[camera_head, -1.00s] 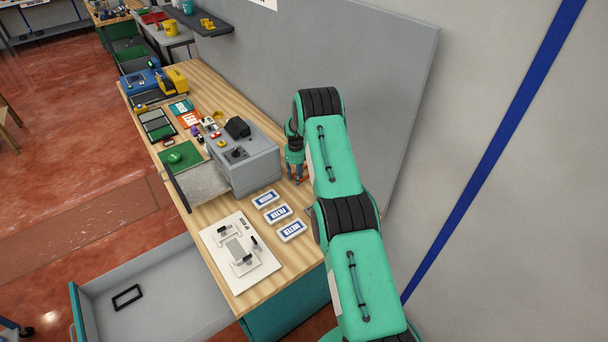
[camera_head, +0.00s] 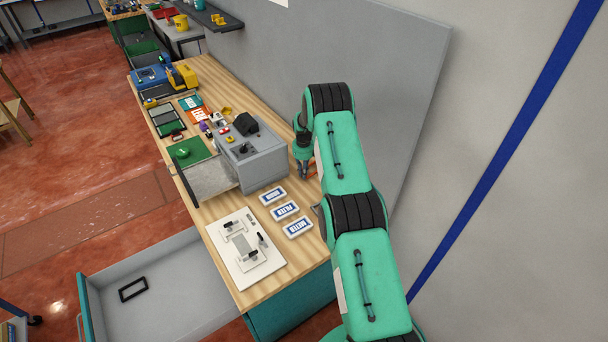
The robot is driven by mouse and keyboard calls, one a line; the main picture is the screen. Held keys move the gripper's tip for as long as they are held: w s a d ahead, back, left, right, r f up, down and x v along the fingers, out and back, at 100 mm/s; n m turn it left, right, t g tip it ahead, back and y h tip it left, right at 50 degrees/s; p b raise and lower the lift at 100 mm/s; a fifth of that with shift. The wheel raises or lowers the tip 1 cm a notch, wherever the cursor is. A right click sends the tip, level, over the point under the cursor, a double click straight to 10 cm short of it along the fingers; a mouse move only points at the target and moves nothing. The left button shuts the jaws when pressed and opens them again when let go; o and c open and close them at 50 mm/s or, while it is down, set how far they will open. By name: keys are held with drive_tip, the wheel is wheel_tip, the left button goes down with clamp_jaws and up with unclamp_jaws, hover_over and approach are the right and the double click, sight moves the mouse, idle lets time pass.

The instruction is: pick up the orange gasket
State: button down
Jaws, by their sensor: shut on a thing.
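My gripper (camera_head: 303,172) points down at the wall side of the wooden bench, just right of the grey box. It is shut on the orange gasket (camera_head: 313,174), of which only a small orange-red bit shows beside the fingers. My green arm hides the rest of that spot. I cannot tell whether the gasket touches the bench top.
The grey box (camera_head: 258,163) with a black knob stands close left of my gripper. Several white labelled packs (camera_head: 285,210) and a white fixture plate (camera_head: 233,262) lie nearer. A grey wall panel (camera_head: 385,110) rises at right. An open drawer (camera_head: 180,290) holds a black frame (camera_head: 133,289).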

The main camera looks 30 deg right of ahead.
drive_tip(key=shift+r, duration=1.35)
drive_tip(key=s+a, duration=0.2)
drive_tip(key=s, duration=0.2)
drive_tip(key=s+a+r, duration=0.1)
drive_tip(key=s+a, duration=0.1)
drive_tip(key=s, duration=0.3)
drive_tip(key=s+a, duration=0.2)
drive_tip(key=s, duration=0.3)
drive_tip(key=shift+s+a+r+b, duration=0.2)
drive_tip(key=shift+s+a+b, duration=0.05)
drive_tip(key=shift+a+b, duration=0.1)
